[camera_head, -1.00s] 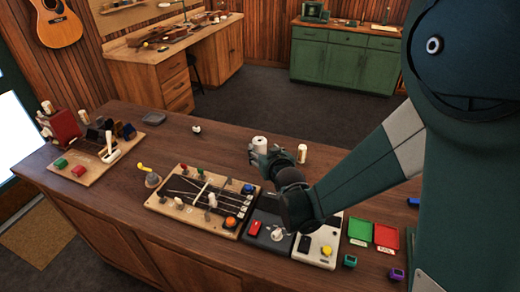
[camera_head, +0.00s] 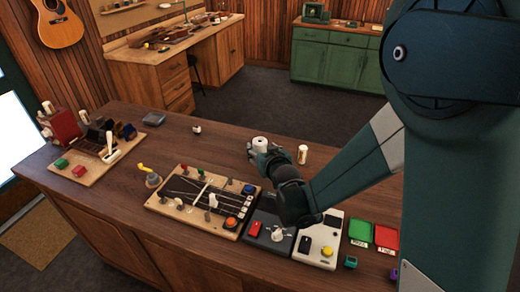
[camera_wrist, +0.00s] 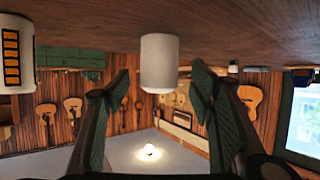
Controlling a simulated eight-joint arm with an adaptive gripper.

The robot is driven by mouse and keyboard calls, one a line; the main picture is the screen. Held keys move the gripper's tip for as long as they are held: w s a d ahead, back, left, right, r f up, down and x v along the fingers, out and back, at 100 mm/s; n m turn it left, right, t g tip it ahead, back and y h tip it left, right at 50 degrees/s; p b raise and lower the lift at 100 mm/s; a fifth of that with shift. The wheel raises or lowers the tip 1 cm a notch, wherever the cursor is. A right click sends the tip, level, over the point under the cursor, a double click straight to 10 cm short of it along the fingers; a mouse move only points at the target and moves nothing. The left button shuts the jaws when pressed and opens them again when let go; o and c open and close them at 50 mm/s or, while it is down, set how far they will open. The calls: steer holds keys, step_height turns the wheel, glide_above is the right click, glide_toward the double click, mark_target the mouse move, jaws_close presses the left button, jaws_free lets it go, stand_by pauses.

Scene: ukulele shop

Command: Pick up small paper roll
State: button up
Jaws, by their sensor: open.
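The white paper roll (camera_head: 260,144) stands upright on the wooden counter, near its far edge. My gripper (camera_head: 266,157) is low over the counter, right at the roll. In the wrist view, which appears upside down, the roll (camera_wrist: 159,63) lies between the two spread fingers of my gripper (camera_wrist: 160,80). Gaps show on both sides of the roll, so the fingers look apart from it. The roll's lower part is partly hidden by the gripper in the head view.
A small labelled cylinder (camera_head: 302,155) stands close right of my gripper. A small white item (camera_head: 196,129) lies to the left. A board with knobs and buttons (camera_head: 168,208), a grey device (camera_head: 262,243), a green tray (camera_head: 360,231) and a red tray (camera_head: 386,238) lie in front.

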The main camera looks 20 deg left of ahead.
steer(key=shift+x, duration=2.6)
steer(key=shift+d, duration=0.1)
steer(key=shift+c, duration=0.2)
steer(key=c, duration=1)
